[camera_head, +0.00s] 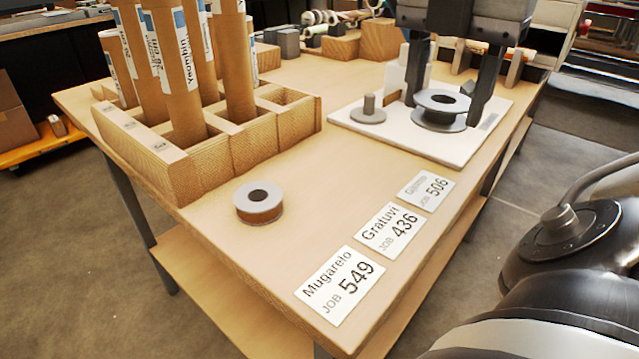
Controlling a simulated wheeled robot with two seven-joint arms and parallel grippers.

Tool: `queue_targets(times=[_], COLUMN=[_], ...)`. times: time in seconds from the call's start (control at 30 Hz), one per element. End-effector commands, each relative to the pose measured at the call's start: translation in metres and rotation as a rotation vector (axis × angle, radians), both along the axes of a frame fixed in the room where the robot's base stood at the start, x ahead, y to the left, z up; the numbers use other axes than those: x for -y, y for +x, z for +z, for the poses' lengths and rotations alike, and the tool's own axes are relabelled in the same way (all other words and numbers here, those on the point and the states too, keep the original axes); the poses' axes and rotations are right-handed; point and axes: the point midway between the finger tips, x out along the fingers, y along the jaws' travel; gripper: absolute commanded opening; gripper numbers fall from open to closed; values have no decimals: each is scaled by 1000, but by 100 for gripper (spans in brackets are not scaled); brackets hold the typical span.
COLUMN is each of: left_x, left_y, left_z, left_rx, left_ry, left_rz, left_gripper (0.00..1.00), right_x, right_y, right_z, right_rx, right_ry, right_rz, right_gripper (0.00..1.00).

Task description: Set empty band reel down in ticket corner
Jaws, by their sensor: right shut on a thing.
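My right gripper (443,109) reaches down at the top right, one finger on each side of a grey reel (439,103). It is shut on this reel, which shows no band around its core. The reel is over the white board (400,138); I cannot tell if it touches it. Three job tickets lie in a row along the front right part of the table: Mugarelo 549 (341,284), Gratuvi 436 (391,231) and a 506 ticket (426,190). My left gripper is not in view.
A reel with a brown band (259,203) lies on the table (310,185) left of the tickets. A compartmented wooden box (215,160) holds several tall labelled tubes. A small grey post on a disc (368,113) stands on the board.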

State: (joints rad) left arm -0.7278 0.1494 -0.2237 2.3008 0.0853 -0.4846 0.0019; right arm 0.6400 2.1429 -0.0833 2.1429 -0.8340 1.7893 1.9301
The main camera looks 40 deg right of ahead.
Motion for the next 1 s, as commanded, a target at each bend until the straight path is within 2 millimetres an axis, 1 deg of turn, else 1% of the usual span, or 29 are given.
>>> queue_targets(times=[0.1,0.5,0.6,0.7,0.8,1.0], left_x=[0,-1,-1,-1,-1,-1], left_y=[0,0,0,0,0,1], left_z=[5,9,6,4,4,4], left_rx=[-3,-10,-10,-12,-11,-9], left_ry=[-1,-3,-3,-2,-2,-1], left_rz=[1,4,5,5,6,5], left_gripper=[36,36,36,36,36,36], right_x=[-6,-28,-33,-38,-41,-43], right_y=[17,80,95,108,117,125], right_z=[-7,-38,-59,-75,-86,-94], right_rx=[-8,-8,-8,-6,-4,-1], right_ry=[1,-1,0,-1,-1,0], right_rz=[2,2,3,3,2,2], right_gripper=[29,29,29,29,29,29])
